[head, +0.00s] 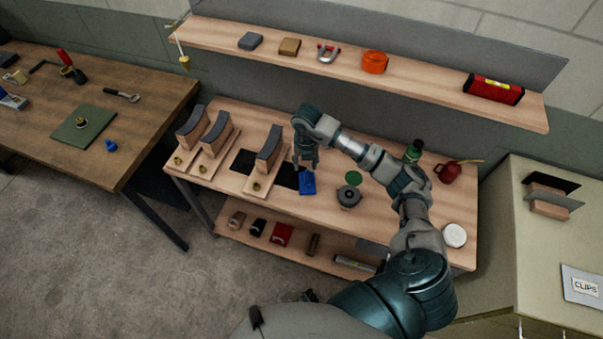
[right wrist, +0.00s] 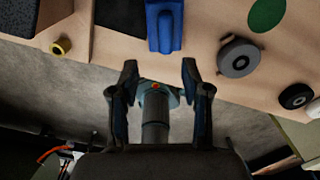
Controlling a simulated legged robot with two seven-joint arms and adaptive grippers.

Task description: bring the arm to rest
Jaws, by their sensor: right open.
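My right arm reaches from the bottom right over the workbench in the head view. Its right gripper (head: 305,160) points down above the bench, just behind a blue object (head: 307,183). In the right wrist view the right gripper (right wrist: 160,82) has its two fingers apart with nothing held between them. The blue object (right wrist: 165,25) lies beyond the fingertips there, apart from them. My left gripper does not show in either view.
The workbench (head: 400,222) carries curved-top blocks (head: 268,148) left of the gripper, and a grey round tool (head: 348,196), a green bottle (head: 413,151), a red can (head: 447,172) and a white disc (head: 455,236) to the right. A shelf (head: 430,83) runs behind.

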